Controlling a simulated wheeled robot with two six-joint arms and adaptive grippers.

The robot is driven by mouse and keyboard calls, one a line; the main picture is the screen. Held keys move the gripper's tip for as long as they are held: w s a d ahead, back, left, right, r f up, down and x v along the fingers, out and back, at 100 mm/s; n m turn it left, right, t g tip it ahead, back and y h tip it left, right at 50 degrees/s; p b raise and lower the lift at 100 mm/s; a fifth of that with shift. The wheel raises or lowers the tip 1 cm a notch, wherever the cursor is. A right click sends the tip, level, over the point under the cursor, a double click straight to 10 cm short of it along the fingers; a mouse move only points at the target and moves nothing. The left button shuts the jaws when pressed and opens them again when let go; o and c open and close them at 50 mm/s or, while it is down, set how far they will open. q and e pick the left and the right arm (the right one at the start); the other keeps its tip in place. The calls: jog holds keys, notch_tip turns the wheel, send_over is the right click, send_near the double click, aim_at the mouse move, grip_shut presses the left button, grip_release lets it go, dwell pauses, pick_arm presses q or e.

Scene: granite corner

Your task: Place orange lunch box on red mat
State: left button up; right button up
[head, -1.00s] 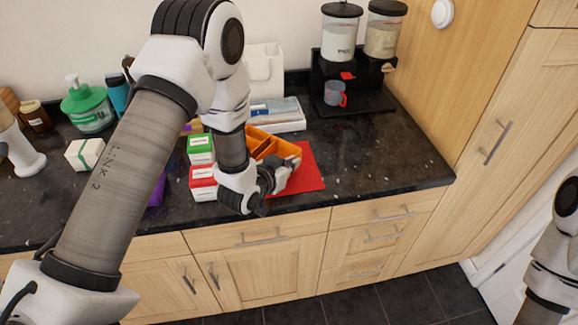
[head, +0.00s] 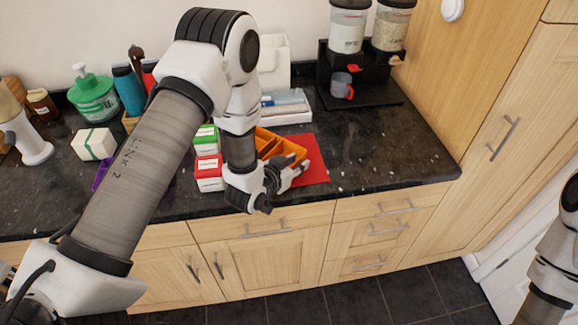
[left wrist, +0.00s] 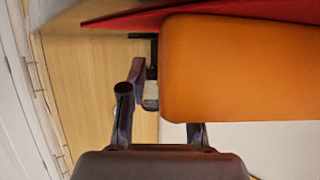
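The orange lunch box (head: 282,146) has open compartments and sits over the left part of the red mat (head: 318,166), near the counter's front edge. My left gripper (head: 294,174) is at the box's front side. In the left wrist view the box (left wrist: 240,68) fills the right side, with the mat (left wrist: 270,10) along the top. One finger shows close against the box's side; the other goes behind its wall, its tip hidden. The gripper looks shut on that wall. I cannot tell whether the box touches the mat. My right gripper is out of view.
A green-topped box (head: 206,138) and a red box (head: 209,172) stand just left of the lunch box. A white tray (head: 288,112) is behind it. A dispenser (head: 350,75) with a mug (head: 341,86) stands at back right. The counter right of the mat is clear.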

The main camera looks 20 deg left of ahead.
pick_arm(q)
jog(key=b+v, duration=0.2)
jog(key=v, duration=0.5)
jog(key=shift+s+a, duration=0.1)
jog(key=shift+s, duration=0.3)
jog(key=s+f+n+g+y, duration=0.1)
jog(key=s+f+g, duration=0.5)
jog(key=s+f, duration=0.3)
jog(key=s+a+f+n+g+y+p, duration=0.1)
jog(key=s+f+g, duration=0.6)
jog(key=s, duration=1.1)
notch_tip(320, 180, down, 3)
jog(key=shift+f+n, duration=0.1)
jog(key=shift+n, duration=0.2)
